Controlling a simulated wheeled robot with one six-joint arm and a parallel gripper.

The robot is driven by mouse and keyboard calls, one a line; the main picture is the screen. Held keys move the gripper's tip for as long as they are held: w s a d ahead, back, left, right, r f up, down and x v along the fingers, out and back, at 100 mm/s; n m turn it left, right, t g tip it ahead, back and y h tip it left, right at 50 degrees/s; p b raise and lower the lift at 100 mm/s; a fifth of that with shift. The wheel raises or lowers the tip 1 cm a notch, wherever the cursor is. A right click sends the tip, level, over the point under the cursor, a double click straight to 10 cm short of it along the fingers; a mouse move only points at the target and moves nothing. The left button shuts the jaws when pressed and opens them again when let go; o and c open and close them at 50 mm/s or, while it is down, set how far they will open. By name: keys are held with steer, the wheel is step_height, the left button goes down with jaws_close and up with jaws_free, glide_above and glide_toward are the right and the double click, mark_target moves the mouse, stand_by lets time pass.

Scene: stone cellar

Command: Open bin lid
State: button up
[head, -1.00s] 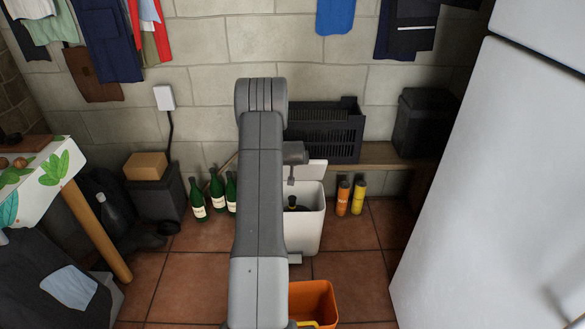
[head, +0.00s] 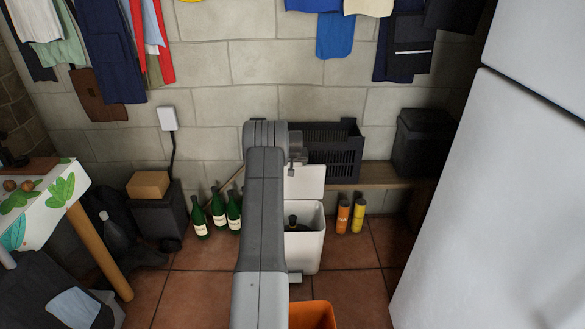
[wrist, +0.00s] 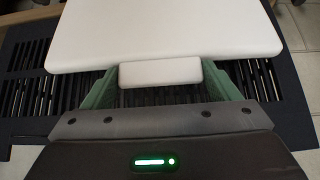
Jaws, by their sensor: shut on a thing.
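The white bin (head: 311,252) stands on the tiled floor, partly hidden behind my arm. Its white lid (head: 306,182) is raised, standing roughly upright at the back of the bin, and the bin's mouth is open with a dark bottle top (head: 293,221) inside. In the wrist view the lid (wrist: 165,35) fills the top, with a small white tab (wrist: 160,73) on its edge. My gripper (wrist: 160,76) has its green fingers on both sides of this tab, shut on it. In the head view my gripper (head: 291,171) is small at the lid's upper edge, mostly hidden by the arm.
A black slatted crate (head: 335,150) sits on the wooden bench (head: 385,172) right behind the lid. An orange container (head: 312,315) is in front. A white fridge (head: 490,200) bounds the right.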

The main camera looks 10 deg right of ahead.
steer(key=shift+w+r, duration=0.35)
steer(key=o, duration=1.2)
steer(key=shift+o, duration=0.5)
steer(key=shift+s+f, duration=0.1)
steer(key=shift+f, duration=0.05)
steer(key=p+v, duration=0.1)
steer(key=v, duration=1.2)
steer(key=shift+s+r+p, duration=0.25)
steer(key=shift+s+p, duration=0.05)
steer(key=shift+p, duration=0.05)
steer(key=b+x, duration=0.1)
steer(key=x, duration=1.3)
steer(key=shift+b, duration=0.4)
steer(key=shift+r, duration=0.1)
